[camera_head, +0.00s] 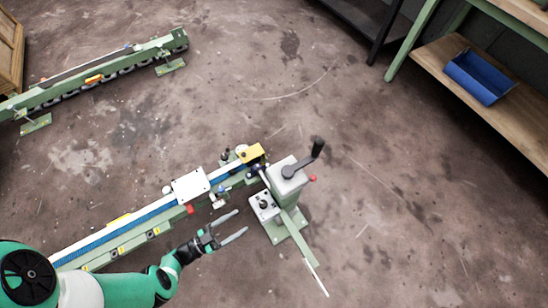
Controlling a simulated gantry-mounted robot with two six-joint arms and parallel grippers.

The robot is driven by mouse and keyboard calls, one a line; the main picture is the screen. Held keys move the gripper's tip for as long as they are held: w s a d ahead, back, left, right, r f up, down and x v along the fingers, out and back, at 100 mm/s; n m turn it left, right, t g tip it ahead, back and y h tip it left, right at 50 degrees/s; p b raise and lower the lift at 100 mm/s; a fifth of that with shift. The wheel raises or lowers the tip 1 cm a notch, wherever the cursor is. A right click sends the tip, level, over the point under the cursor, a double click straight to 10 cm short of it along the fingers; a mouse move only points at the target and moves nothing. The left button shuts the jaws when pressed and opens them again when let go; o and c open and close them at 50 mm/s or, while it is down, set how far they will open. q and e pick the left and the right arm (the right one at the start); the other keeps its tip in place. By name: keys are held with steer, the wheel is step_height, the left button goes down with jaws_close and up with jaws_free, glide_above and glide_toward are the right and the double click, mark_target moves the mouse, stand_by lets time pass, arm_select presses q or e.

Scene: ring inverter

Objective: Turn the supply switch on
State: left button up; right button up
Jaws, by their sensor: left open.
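A small grey control box (263,206) with a dark round knob on its top sits at the right end of the green machine. It looks like the supply switch, but its markings and on or off position are too small to tell. My left gripper (241,222) is open and empty, just left of and below the box in the camera_head view. Its two fingers point right toward the box, with a gap between them and it. My right gripper is not in view.
The long green machine (125,229) with a blue strip runs from lower left to the box. A grey head with a black crank (304,160) and red knob stands beside the box. A wooden shelf with a blue bin (479,77) is upper right. Open floor lies right.

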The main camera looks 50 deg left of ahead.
mark_target(263, 204)
arm_select(q)
steer(key=w, duration=0.3)
steer(key=w+d+b, duration=0.1)
steer(key=w, duration=0.7)
steer(key=shift+w+d+b, duration=0.15)
steer(key=shift+w+b, duration=0.1)
steer(key=shift+b, duration=0.1)
jaws_close()
stand_by(0.5)
